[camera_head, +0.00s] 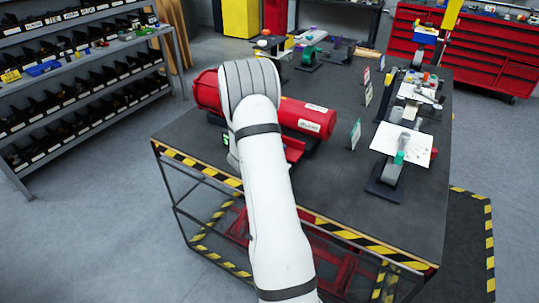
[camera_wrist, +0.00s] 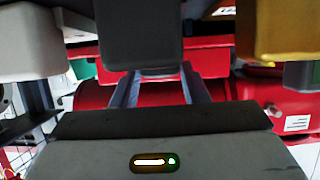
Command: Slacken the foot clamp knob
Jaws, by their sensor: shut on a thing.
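The red actuator cylinder (camera_head: 305,116) lies across the table in the head view, behind my white arm. It also shows as a red band behind my gripper in the wrist view (camera_wrist: 95,95). My gripper (camera_wrist: 160,82) reaches toward it with two narrow grey fingers on either side of a small gap. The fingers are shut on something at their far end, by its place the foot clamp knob. A dark block (camera_wrist: 138,35) covers the fingertips, so I cannot see the knob's shape. In the head view my arm hides the gripper.
A grey block (camera_wrist: 32,45) and a yellow block (camera_wrist: 262,30) hang close beside the fingers. The table (camera_head: 330,190) has bare room right of the actuator. White trays (camera_head: 402,145) and small parts stand farther right. A shelf rack (camera_head: 92,52) stands left.

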